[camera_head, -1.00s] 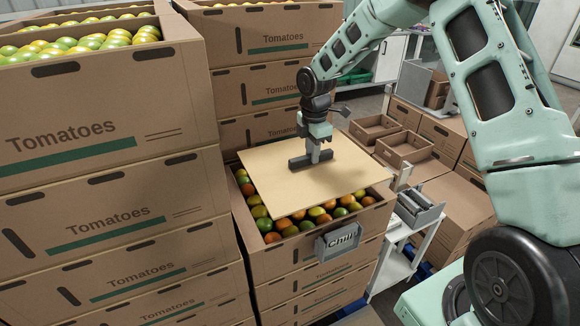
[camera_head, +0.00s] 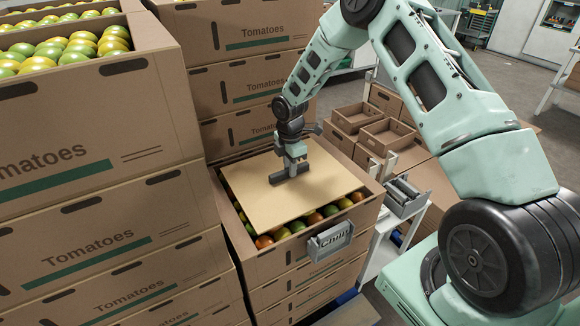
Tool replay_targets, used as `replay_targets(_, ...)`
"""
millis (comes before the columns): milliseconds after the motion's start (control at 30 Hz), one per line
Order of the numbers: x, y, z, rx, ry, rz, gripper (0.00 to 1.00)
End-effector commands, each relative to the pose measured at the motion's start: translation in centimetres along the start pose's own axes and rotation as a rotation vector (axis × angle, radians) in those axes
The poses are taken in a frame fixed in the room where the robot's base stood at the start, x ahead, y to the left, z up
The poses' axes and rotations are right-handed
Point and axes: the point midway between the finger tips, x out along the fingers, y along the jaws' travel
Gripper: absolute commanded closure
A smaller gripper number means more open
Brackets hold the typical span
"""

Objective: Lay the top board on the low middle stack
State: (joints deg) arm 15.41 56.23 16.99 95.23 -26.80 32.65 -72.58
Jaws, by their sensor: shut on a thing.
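The top board (camera_head: 310,195) is a flat tan sheet with a grey bar-shaped handle at its middle. It lies over the open top crate of the low middle stack (camera_head: 265,265), and tomatoes show along its left and front edges. I cannot tell whether it touches the crate rim all round. My gripper (camera_head: 290,172) is shut on the board's handle from above. The fingertips are small and partly hidden against the handle.
Taller stacks of tomato crates stand at the left (camera_head: 90,190) and behind (camera_head: 245,85). A grey holder (camera_head: 331,240) hangs on the front of the middle stack. A white stand with a grey bin (camera_head: 405,198) and empty cartons (camera_head: 385,137) are at the right.

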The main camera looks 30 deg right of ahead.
Motion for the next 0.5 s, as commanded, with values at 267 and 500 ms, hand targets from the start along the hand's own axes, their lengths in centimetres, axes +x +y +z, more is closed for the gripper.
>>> replay_targets(267,0.76,0.03,0.02,0.001,0.0,0.002,1.0)
replay_targets(500,1.05,0.0,0.02,0.001,0.0,0.001,0.59)
